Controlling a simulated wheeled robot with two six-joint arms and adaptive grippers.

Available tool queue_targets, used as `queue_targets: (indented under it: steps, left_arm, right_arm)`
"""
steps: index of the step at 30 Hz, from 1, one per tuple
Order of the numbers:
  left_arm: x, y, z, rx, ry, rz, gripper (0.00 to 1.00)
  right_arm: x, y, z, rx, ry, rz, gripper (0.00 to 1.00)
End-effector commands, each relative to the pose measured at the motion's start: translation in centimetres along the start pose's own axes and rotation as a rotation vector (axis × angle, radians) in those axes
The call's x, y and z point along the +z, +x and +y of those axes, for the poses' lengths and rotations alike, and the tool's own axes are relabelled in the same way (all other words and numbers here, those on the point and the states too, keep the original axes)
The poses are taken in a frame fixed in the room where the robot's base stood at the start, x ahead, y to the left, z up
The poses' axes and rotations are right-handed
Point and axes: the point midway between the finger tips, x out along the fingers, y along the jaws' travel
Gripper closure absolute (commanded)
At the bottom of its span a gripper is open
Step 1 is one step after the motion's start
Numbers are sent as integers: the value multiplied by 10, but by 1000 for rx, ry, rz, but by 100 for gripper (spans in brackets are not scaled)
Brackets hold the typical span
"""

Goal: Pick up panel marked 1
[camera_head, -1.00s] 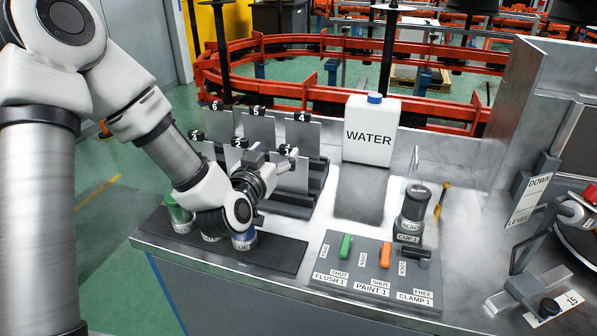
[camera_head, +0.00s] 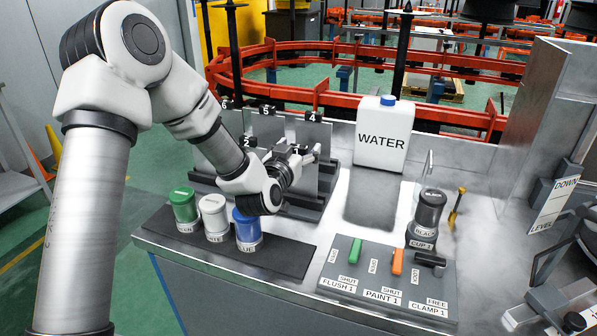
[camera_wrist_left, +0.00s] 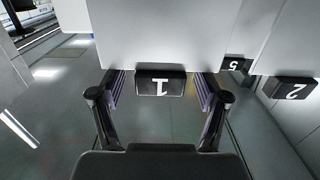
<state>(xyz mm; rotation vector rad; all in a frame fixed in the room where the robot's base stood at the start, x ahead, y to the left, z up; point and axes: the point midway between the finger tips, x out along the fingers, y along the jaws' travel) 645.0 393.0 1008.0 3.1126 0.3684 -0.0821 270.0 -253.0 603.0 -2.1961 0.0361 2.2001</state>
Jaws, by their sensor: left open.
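The panel marked 1 (camera_wrist_left: 160,35) is a light grey plate with a black tab (camera_wrist_left: 160,82) bearing a white 1. In the head view this panel (camera_head: 303,180) stands in the front row of a dark rack (camera_head: 300,212), partly hidden by my left gripper (camera_head: 302,157). In the left wrist view my left gripper (camera_wrist_left: 160,98) is open, one finger on each side of the tab with gaps between. I cannot tell whether either finger touches the panel. My right gripper is not in view.
Panels marked 2 (camera_wrist_left: 292,88) and 5 (camera_wrist_left: 235,63) are close by. Green (camera_head: 185,207), white (camera_head: 213,217) and blue (camera_head: 247,230) cups stand before the rack. A WATER jug (camera_head: 382,138) and a lever panel (camera_head: 385,275) are to the right.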

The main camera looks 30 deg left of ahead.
Motion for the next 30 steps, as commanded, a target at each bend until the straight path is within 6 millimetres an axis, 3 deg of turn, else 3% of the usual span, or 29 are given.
queue_targets:
  steps: [2,8,19,30]
  left_arm:
    - [0,0,0,0,0,1,29]
    - [0,0,0,0,0,1,99]
    - [-8,-1,0,0,0,2,100]
    - [-90,-5,0,0,-1,5,100]
  right_arm:
    - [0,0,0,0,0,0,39]
    - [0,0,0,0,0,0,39]
    - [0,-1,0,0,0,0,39]
    - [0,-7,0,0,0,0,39]
